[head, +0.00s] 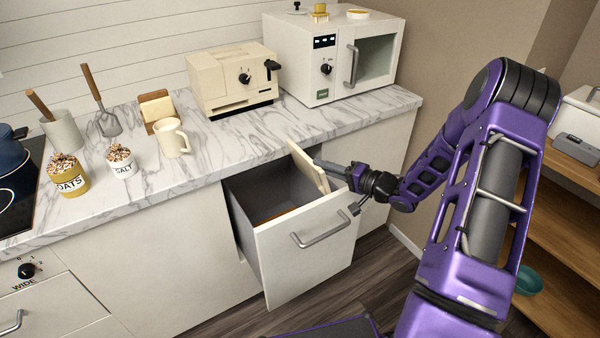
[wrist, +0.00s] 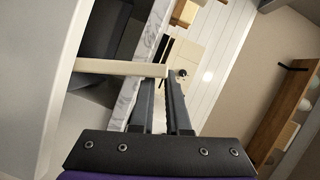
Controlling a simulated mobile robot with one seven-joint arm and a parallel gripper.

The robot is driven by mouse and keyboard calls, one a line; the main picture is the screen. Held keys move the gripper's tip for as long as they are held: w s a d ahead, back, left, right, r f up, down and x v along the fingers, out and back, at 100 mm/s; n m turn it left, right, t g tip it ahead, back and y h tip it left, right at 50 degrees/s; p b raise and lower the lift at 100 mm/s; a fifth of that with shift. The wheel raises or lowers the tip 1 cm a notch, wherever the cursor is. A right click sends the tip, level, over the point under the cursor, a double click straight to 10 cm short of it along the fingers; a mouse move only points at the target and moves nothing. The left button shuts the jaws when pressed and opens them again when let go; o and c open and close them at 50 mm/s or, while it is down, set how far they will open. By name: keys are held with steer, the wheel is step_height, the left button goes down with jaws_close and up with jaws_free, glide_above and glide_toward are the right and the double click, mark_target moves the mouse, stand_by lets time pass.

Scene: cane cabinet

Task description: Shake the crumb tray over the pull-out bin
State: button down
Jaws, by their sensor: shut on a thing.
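The cream crumb tray (head: 306,166) is tilted steeply over the opening of the pull-out bin, near its right side. My gripper (head: 324,165) comes from the right and is shut on the tray's edge. In the wrist view the tray (wrist: 120,67) is a thin pale bar reaching left from the fingertips of my gripper (wrist: 162,80). The pull-out bin (head: 305,240) is drawn out below the counter, with a white front and bar handle. Its dark inside shows a brownish patch low down; the tray and the bin's front hide part of the inside.
A cream toaster (head: 225,85) and a white oven (head: 300,62) stand on the marble counter (head: 235,140) above the bin. A mug (head: 172,138) and oats and salt pots stand farther left. The counter edge is close behind the tray. Wooden shelves (head: 560,215) stand at right.

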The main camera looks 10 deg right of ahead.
step_height(320, 180, up, 3)
steer(key=n+h+b, duration=0.3)
steer(key=n+b, duration=0.1)
steer(key=n, duration=0.1)
steer(key=n+h+b, duration=0.3)
steer(key=n, duration=0.2)
steer(key=shift+r+b, duration=0.15)
steer(key=shift+b, duration=0.2)
